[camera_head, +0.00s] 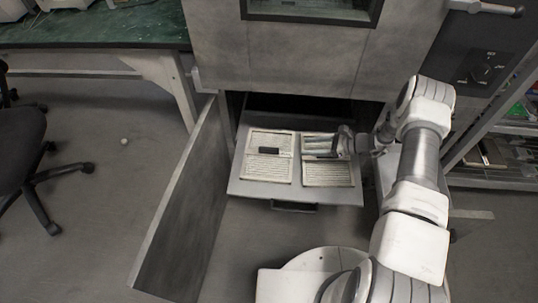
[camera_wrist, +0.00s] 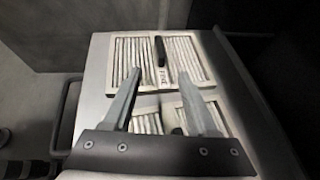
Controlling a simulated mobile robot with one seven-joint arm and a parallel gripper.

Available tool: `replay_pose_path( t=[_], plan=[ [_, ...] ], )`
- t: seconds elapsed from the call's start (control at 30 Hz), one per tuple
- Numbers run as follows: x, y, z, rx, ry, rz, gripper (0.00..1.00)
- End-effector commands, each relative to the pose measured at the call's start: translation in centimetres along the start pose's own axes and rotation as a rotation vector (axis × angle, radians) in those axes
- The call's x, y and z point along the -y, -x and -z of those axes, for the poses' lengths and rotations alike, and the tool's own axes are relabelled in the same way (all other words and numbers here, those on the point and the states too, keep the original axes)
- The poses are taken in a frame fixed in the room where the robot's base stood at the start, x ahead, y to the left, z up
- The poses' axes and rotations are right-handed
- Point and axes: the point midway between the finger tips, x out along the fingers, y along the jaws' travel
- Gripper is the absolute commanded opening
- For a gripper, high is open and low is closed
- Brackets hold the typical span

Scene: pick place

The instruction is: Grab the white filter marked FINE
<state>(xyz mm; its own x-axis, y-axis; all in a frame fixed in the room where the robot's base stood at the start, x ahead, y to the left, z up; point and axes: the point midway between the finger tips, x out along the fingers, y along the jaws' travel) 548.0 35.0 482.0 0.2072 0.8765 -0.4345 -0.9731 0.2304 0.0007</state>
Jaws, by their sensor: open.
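Two white pleated filters lie side by side on a pulled-out grey tray (camera_head: 300,196). The left filter (camera_head: 268,170) has a black handle (camera_head: 268,150); in the wrist view this filter (camera_wrist: 195,58) is the far one, its handle (camera_wrist: 160,50) upright in the picture. A short dark marking beside the handle looks like FINE but is blurred. My gripper (camera_head: 305,144) is open and empty, reaching in from the right above the right filter (camera_head: 328,175). In the wrist view the fingertips (camera_wrist: 159,73) point at the far filter's handle, which appears just beyond them. My fingers partly hide the near filter (camera_wrist: 147,122).
A grey cabinet (camera_head: 300,50) stands behind the tray. Its open door (camera_head: 185,205) stands along the tray's left side. A green-topped table (camera_head: 95,25) and a black chair (camera_head: 22,145) are at left, shelves (camera_head: 505,150) at right. The floor left of the door is mostly clear.

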Motion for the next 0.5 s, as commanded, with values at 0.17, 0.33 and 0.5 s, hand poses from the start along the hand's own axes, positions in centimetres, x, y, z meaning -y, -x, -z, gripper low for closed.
replay_pose_path(
  t=[0.17, 0.33, 0.5],
  plan=[
    [-0.1, -4.4, 0.3, 0.000, 0.002, -0.005, 0.58],
    [-0.1, -7.6, 0.2, 0.000, 0.003, -0.004, 0.58],
    [-0.1, -9.2, 0.1, -0.001, 0.001, -0.002, 0.58]
  ],
)
